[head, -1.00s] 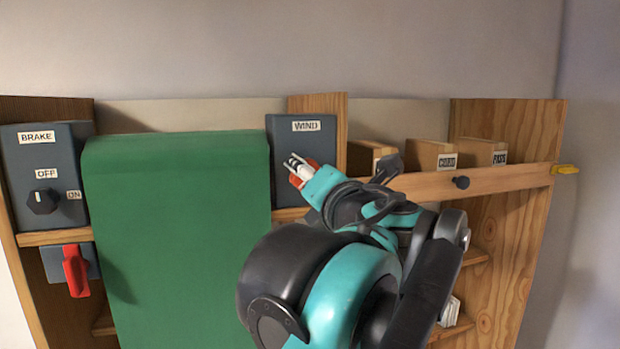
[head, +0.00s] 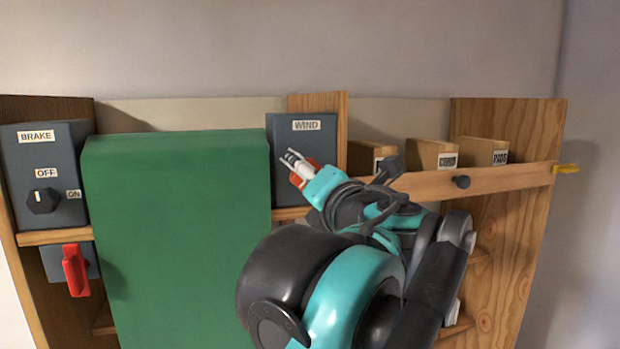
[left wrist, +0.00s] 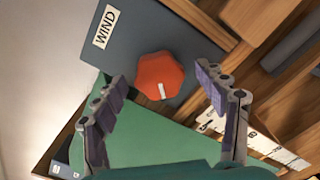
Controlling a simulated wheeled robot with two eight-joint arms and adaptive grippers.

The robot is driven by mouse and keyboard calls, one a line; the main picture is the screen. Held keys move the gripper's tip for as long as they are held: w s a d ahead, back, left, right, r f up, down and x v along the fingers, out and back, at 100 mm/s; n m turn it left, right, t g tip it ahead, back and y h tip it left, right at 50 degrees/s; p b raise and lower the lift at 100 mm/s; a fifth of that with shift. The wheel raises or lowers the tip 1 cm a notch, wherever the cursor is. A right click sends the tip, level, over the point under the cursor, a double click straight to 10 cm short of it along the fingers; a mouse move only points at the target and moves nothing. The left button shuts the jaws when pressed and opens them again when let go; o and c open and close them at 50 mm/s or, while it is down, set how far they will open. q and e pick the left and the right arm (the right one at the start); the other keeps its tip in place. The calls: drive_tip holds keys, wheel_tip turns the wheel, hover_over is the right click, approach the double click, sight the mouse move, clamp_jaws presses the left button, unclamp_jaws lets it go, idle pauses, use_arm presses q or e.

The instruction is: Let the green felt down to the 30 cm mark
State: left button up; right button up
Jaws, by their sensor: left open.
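The green felt (head: 175,230) hangs as a wide sheet down the middle of the rack; its lower edge is out of the head view. It also shows in the left wrist view (left wrist: 150,145). The grey WIND box (head: 312,145) stands right of it. Its orange-red knob (left wrist: 160,88) has a white pointer mark. My left gripper (head: 292,157) is at this box, partly hiding the knob in the head view. In the left wrist view its open fingers (left wrist: 162,78) stand either side of the knob, apart from it. My right gripper is not in view.
The grey BRAKE box (head: 15,160) at left has a dark knob (head: 43,202) with its mark towards OFF. A red lever (head: 75,272) is below.

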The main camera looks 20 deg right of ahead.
use_arm(q)
drive_tip(key=s, duration=1.1)
drive_tip(key=shift+s+d, duration=0.2)
drive_tip(key=shift+s, duration=0.1)
